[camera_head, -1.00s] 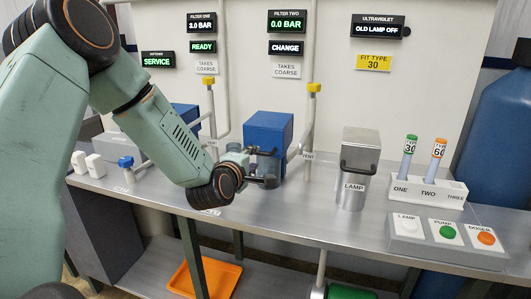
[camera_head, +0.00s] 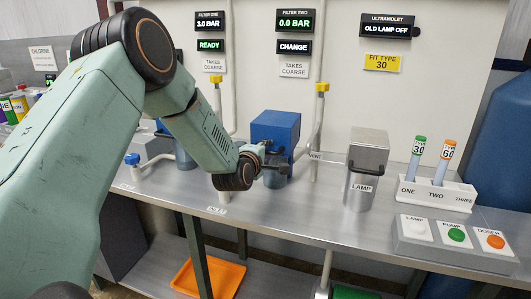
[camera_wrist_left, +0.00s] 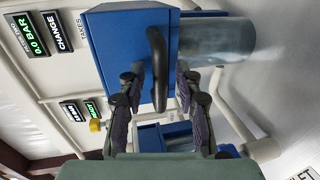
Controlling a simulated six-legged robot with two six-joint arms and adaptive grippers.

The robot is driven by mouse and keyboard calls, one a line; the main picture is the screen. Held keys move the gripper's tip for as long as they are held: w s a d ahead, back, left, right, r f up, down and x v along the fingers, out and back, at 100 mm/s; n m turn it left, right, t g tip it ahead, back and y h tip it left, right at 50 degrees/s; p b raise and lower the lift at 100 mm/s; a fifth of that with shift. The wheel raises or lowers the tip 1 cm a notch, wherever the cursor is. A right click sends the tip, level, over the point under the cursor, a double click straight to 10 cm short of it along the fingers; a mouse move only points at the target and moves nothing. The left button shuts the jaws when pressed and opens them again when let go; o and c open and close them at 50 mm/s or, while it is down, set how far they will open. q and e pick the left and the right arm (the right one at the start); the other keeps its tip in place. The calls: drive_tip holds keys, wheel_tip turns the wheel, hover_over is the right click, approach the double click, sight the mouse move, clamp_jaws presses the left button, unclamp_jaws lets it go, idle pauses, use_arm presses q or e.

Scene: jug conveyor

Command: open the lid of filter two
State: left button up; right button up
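Filter two is a metal housing (camera_wrist_left: 215,40) topped by a blue lid (camera_head: 275,128), standing on the bench below the sign reading 0.0 BAR and CHANGE. The lid is down. A dark looped handle (camera_wrist_left: 158,70) stands out from the blue lid in the left wrist view. My left gripper (camera_head: 279,160) is at the front of filter two; in the left wrist view (camera_wrist_left: 159,82) its fingers are apart, one on each side of the handle, with gaps visible. In the head view the gripper hides the handle and part of the housing. My right gripper is not in view.
The ultraviolet lamp housing (camera_head: 368,155) stands to the right, with a lamp rack (camera_head: 440,190) and a button panel (camera_head: 455,245) beyond it. A pipe with a yellow valve (camera_head: 322,87) rises close to the right of filter two. Bench front is mostly clear.

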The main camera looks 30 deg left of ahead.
use_arm(q)
drive_tip(key=shift+d, duration=0.15)
drive_tip(key=shift+c, duration=0.5)
drive_tip(key=shift+a+f, duration=0.1)
drive_tip(key=shift+a, duration=0.15)
drive_tip(key=c, duration=0.5)
drive_tip(key=shift+d, duration=0.1)
clamp_jaws()
